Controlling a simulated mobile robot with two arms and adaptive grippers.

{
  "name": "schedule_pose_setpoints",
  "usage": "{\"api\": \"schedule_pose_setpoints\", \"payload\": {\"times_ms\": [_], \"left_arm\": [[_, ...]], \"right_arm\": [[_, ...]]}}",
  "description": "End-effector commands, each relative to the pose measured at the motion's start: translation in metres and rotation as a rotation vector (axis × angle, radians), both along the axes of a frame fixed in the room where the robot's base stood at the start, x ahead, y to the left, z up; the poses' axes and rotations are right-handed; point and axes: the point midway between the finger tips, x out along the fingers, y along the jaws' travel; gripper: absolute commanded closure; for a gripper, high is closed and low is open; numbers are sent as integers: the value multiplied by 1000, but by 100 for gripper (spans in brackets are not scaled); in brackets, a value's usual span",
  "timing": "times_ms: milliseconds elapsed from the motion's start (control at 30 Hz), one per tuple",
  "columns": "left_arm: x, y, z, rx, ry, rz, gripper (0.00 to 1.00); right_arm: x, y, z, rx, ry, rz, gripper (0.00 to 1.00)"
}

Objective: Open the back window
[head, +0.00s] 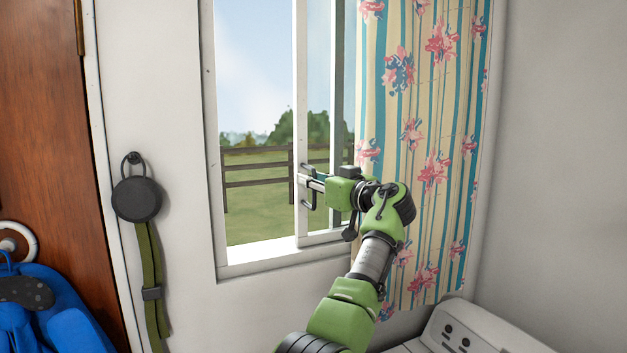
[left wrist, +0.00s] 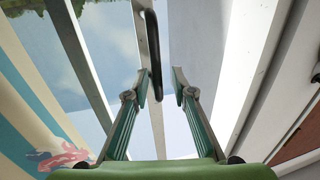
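The back window (head: 222,200) has a white frame and shows sky, trees and a fence. A white vertical sash stile (head: 301,90) stands right of the middle, with a wide space between it and the left jamb. That space looks clear, as the view right of the stile is bluer. A dark handle (left wrist: 153,50) is on the stile. My left gripper (head: 308,189) is at the stile, by the handle. In the left wrist view its fingers (left wrist: 161,89) are apart and empty, with the handle just ahead, nearer the left finger. My right gripper is not in view.
A flowered, striped curtain (head: 430,120) hangs at the window's right, close behind my left arm. A white appliance (head: 460,330) stands at the lower right. A black round item on a green strap (head: 137,198) and a blue garment (head: 50,310) hang at left.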

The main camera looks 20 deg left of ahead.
Motion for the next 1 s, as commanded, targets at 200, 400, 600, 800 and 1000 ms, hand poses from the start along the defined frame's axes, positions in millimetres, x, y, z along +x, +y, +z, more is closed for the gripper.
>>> {"api": "schedule_pose_setpoints", "payload": {"times_ms": [200, 400, 600, 800, 1000], "left_arm": [[-2, -6, 0, 0, -1, -2, 76], [-18, -35, -1, -1, -3, -5, 76], [-39, -72, -1, -1, 0, -3, 76], [-53, -96, -1, -2, 1, -1, 76], [-58, -103, -1, -2, 1, 1, 76]], "right_arm": [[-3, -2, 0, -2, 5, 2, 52], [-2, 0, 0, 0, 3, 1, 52], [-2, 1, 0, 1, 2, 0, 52], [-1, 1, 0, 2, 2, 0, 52], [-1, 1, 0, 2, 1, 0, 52]]}}
